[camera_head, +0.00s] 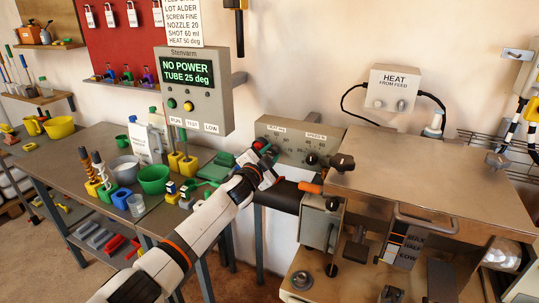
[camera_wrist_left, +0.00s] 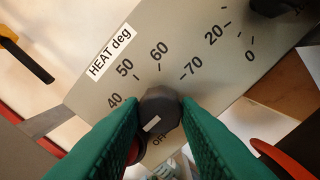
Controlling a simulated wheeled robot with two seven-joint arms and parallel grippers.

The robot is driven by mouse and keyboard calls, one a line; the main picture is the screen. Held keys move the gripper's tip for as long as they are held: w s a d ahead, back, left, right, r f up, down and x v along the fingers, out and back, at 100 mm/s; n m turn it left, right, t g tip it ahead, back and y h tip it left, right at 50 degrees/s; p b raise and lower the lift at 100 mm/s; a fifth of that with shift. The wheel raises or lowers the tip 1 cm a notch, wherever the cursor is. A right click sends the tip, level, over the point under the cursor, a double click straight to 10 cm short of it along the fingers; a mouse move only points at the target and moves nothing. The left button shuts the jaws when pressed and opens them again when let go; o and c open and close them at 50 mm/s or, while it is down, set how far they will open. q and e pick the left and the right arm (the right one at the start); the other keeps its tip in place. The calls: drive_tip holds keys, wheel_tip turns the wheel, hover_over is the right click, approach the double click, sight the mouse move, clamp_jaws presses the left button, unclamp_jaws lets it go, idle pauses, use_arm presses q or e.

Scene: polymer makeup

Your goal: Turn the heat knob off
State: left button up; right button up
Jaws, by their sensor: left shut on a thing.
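The heat knob (camera_wrist_left: 160,108) is a dark, faceted knob on the grey panel (camera_wrist_left: 225,85) marked HEAT deg. My left gripper (camera_wrist_left: 158,118) has its green fingers closed on the knob from both sides. A white mark on the knob faces the lower side, near the word OFF (camera_wrist_left: 160,140). The printed 40, 50, 60 and 70 lie above the knob. In the head view the panel (camera_head: 290,143) stands at the centre, and my left gripper (camera_head: 262,150) reaches its left part and hides the heat knob. My right gripper is not in view.
A second dark knob (camera_head: 312,158) sits on the panel's right, under SPEED. The Stenvarm display (camera_head: 187,73) reads NO POWER, TUBE 25 deg. A HEAT FROM FEED box (camera_head: 393,90) hangs on the wall. A green bowl (camera_head: 154,179) and several small items crowd the left bench.

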use_arm(q)
drive_tip(key=o, duration=1)
drive_tip(key=shift+c, duration=0.2)
drive_tip(key=v, duration=1.2)
drive_tip(key=shift+a+f, duration=0.1)
drive_tip(key=shift+f, duration=0.05)
